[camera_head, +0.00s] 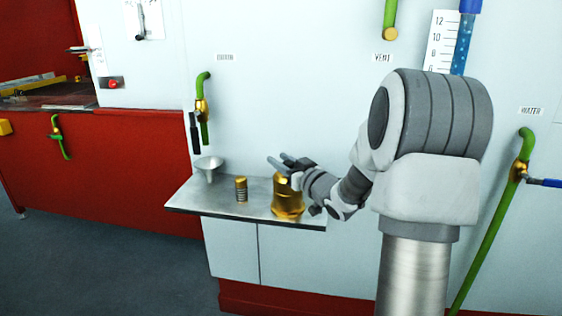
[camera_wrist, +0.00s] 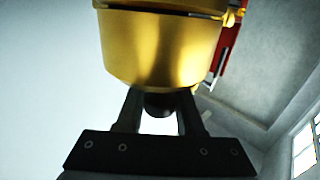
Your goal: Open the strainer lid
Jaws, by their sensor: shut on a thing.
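The brass strainer (camera_head: 287,204) stands upright on the steel shelf near its right end. My gripper (camera_head: 291,166) reaches in from the right at the strainer's top and hides part of it. In the wrist view a rounded brass part (camera_wrist: 160,50) fills the upper middle. My gripper's two fingers (camera_wrist: 158,98) close on a dark round knob (camera_wrist: 158,104) against this brass part. I cannot tell whether the lid is seated or lifted.
A small ribbed brass cylinder (camera_head: 241,189) and a grey funnel (camera_head: 209,167) stand left of the strainer on the shelf (camera_head: 190,203). A green pipe with a brass valve (camera_head: 202,107) hangs above the funnel. Another green pipe (camera_head: 490,225) runs down at right.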

